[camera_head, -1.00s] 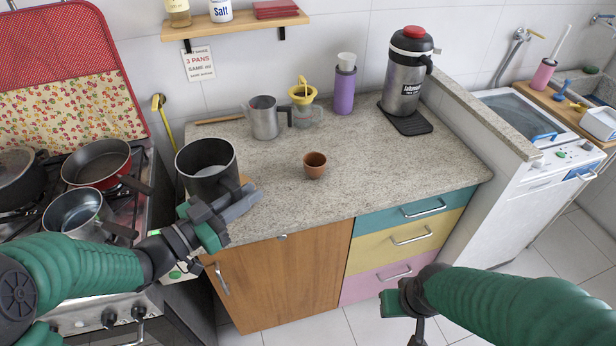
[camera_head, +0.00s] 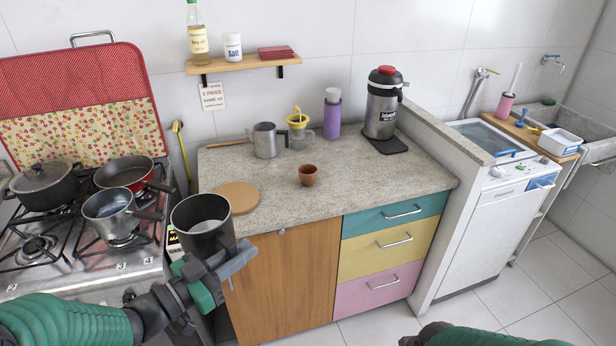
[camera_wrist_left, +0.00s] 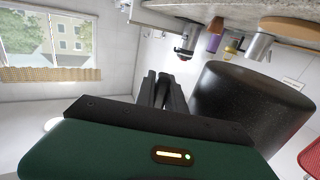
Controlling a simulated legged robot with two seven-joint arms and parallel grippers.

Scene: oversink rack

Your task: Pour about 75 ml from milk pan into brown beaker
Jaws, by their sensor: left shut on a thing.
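The milk pan (camera_head: 203,226) is dark grey with pale liquid low inside. My left gripper (camera_head: 232,264) is shut on its handle and holds it roughly upright in front of the counter's left front corner. The pan's dark side also shows large in the left wrist view (camera_wrist_left: 245,105), beside the gripper fingers (camera_wrist_left: 163,88). The brown beaker (camera_head: 308,175) is a small reddish-brown cup standing upright on the counter, to the right of the pan and apart from it. Only my right forearm shows at the bottom edge; its gripper is out of the picture.
A round wooden board (camera_head: 237,197) lies bare on the counter (camera_head: 350,190). A metal mug (camera_head: 266,141), a glass with a yellow top (camera_head: 299,125), a purple bottle (camera_head: 332,115) and a large flask (camera_head: 382,105) stand behind the beaker. Pans occupy the stove. Counter around the beaker is clear.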

